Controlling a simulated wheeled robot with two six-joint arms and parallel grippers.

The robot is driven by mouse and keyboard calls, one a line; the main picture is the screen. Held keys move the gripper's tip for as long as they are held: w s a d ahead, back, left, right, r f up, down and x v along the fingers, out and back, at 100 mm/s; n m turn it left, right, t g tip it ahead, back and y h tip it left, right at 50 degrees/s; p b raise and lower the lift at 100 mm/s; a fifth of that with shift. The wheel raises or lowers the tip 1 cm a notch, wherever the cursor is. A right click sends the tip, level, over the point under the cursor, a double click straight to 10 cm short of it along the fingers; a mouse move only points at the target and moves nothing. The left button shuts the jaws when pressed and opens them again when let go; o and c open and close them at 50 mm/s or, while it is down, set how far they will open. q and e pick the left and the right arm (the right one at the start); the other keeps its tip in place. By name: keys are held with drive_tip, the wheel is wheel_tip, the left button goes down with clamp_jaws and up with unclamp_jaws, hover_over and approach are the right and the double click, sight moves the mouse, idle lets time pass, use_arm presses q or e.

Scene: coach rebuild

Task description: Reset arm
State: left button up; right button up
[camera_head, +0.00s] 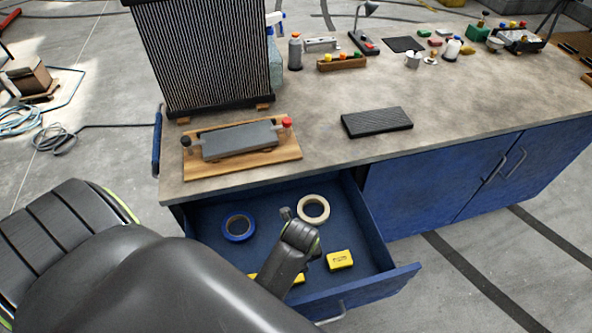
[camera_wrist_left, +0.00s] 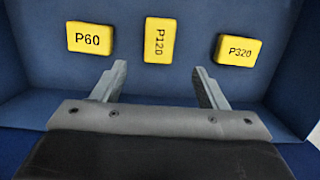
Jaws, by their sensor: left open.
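My left gripper (camera_wrist_left: 159,82) is open and empty in the left wrist view, its two fingers apart. It is over the open blue drawer (camera_head: 360,285). In that view, yellow blocks lie beyond the fingers: P60 (camera_wrist_left: 90,38) on the left, P120 (camera_wrist_left: 160,40) in the middle and P320 (camera_wrist_left: 236,50) on the right. None is between the fingers. In the head view my left arm comes in from the lower left and its dark wrist hangs over the drawer, hiding parts of the blocks. The fingertips are hidden there. My right gripper is not in view.
A blue tape roll (camera_head: 238,227) and a cream tape roll (camera_head: 313,209) lie in the drawer. On the bench (camera_head: 300,185) above stand a radiator (camera_head: 205,60), a wooden board (camera_head: 195,165) with a grey part, and a black ribbed block (camera_head: 377,122). The bench's right front is clear.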

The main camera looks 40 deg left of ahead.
use_arm(q)
drive_tip(key=shift+s+r, duration=0.1)
drive_tip(key=shift+r, duration=0.55)
